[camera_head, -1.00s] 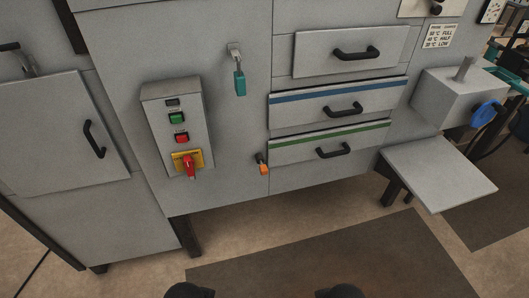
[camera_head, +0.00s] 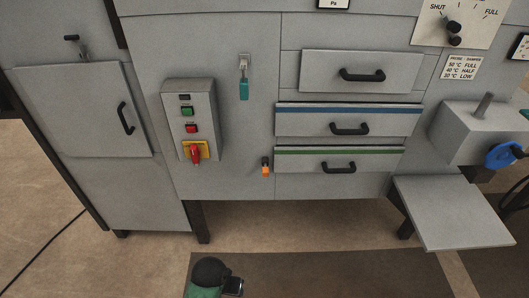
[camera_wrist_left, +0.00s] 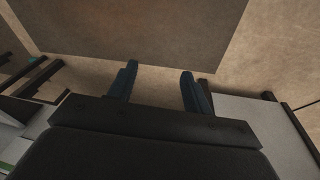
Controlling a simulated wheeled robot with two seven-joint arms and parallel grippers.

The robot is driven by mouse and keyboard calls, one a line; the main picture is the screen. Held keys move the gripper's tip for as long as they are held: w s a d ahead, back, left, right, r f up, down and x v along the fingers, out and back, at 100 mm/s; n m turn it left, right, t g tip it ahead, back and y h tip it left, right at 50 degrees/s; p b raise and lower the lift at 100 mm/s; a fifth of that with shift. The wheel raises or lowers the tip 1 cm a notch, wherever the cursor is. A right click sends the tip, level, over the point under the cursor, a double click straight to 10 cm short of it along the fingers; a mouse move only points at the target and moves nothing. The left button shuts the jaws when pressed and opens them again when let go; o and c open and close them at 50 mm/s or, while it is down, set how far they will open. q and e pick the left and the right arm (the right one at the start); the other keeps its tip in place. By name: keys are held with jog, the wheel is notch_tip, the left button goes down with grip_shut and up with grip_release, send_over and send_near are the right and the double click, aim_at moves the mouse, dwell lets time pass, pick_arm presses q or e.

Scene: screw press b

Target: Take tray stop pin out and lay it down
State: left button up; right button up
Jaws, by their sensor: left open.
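A small pin with an orange end and a dark upper part (camera_head: 265,168) sits on the grey machine front, just left of the lowest drawer. It looks like the tray stop pin, but its label is not readable. A teal tag-like piece (camera_head: 243,88) hangs from a metal bracket higher up. In the left wrist view my left gripper (camera_wrist_left: 159,70) is open and empty, with its fingers over the floor and mat. Only a part of my arm shows at the bottom of the head view. My right gripper is not in view.
A control box (camera_head: 189,122) with a red switch projects left of the pin. Three drawers (camera_head: 348,122) with black handles are to its right. A flat grey shelf (camera_head: 453,212) juts out at the lower right.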

pick_arm(q)
jog(key=w+d+r+p, duration=0.1)
jog(key=w+d+p, duration=0.3)
jog(key=w, duration=0.9)
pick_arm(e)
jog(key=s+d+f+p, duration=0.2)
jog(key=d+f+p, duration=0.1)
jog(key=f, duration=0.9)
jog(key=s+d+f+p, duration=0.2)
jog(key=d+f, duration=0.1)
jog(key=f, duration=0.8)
pick_arm(q)
notch_tip(320, 180, up, 17)
jog(key=n+g+y+p, duration=0.2)
jog(key=p, duration=0.1)
send_over(265, 168)
jog(key=shift+s, duration=0.1)
jog(key=shift+f, duration=0.15)
jog(key=shift+d+f+p, duration=0.1)
jog(key=shift+f+p, duration=1.15)
jog(key=shift+f, duration=2.4)
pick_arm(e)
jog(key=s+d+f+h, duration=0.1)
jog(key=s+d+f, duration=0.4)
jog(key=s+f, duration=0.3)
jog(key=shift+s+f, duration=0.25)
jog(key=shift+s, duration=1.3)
